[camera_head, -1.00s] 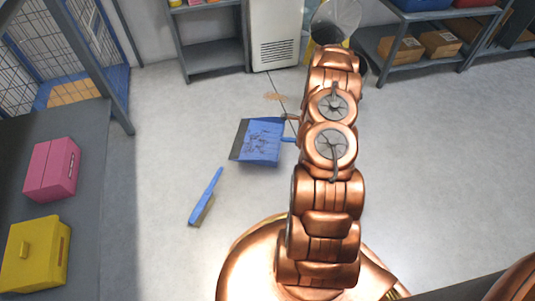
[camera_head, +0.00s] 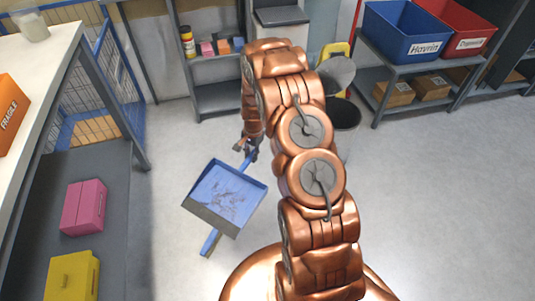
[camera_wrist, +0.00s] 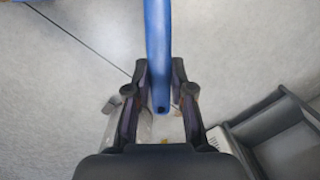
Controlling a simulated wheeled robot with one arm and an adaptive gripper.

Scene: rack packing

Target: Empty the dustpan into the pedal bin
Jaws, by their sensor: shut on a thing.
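The blue dustpan (camera_head: 228,190) has a dark grey front lip and carries dark, crumb-like debris in its pan. My gripper (camera_head: 250,148) is shut on the dustpan's handle, which runs between the fingers in the wrist view (camera_wrist: 158,50). The pan hangs left of my arm, its lip toward the lower left, and looks raised above the floor. The pedal bin (camera_head: 346,114) stands right of my arm, partly hidden by it. Its round grey lid (camera_head: 337,74) is up and its dark opening shows.
A blue-handled brush (camera_head: 210,243) lies on the floor, partly covered by the dustpan. A workbench (camera_head: 100,160) with pink and yellow boxes stands at the left. Shelving with a blue crate (camera_head: 402,36) and a red crate stands at the back right. Floor at the right is clear.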

